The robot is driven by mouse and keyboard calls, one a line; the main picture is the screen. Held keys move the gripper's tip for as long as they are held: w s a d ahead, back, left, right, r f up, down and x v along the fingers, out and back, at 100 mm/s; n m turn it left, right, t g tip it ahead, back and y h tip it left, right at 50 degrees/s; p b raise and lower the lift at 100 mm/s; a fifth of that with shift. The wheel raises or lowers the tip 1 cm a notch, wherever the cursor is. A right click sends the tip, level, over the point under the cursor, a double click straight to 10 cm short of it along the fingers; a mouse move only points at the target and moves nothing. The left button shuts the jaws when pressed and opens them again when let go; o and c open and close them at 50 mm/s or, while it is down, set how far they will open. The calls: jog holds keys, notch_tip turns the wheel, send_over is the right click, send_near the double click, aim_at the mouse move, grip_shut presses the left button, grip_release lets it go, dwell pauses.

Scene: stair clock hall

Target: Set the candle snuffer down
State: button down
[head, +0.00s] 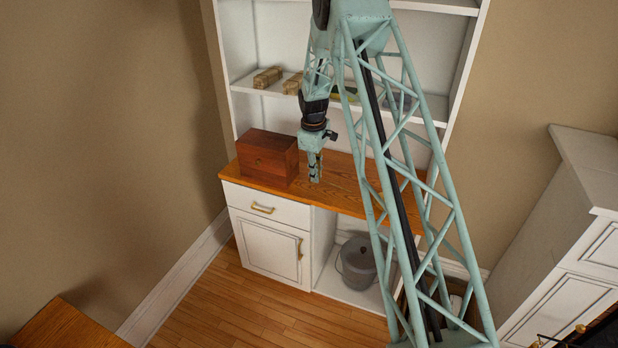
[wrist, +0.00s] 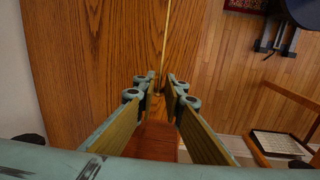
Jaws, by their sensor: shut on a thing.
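My gripper (head: 315,176) points down over the wooden top (head: 348,199) of the white cabinet, just right of the reddish-brown wooden box. In the wrist view my gripper's fingertips (wrist: 161,84) are close together around the thin brass rod of the candle snuffer (wrist: 164,42). The rod runs away from the fingertips over the wood grain. The snuffer's other end is hidden by the fingers, and I cannot tell whether the snuffer touches the top. I cannot make out the snuffer in the head view.
The reddish-brown box (head: 268,157) stands at the left end of the top. Shelves (head: 262,91) with small tan objects rise behind it. A grey bucket (head: 356,263) stands in the open bay below. The wooden top ends at an edge above the floor (wrist: 232,60).

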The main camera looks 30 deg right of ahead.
jog(key=shift+w+a+f, duration=0.1)
jog(key=shift+w+a, duration=0.1)
jog(key=shift+w, duration=0.95)
jog(key=shift+w+a+f, duration=0.1)
jog(key=shift+w+a, duration=0.1)
jog(key=shift+w, duration=0.9)
jog(key=shift+f, duration=0.1)
jog(key=shift+f, duration=1.65)
jog(key=c, duration=2.7)
grip_release()
jog(key=shift+r, duration=0.1)
jog(key=shift+s+a+r, duration=0.1)
jog(key=shift+a+r, duration=0.05)
jog(key=shift+r, duration=1.8)
jog(key=shift+s+a+r, duration=0.1)
jog(key=shift+a+r, duration=0.1)
jog(key=shift+r, duration=1.8)
jog(key=shift+s+a+r, duration=0.1)
jog(key=shift+a+r, duration=0.05)
jog(key=shift+r, duration=1.8)
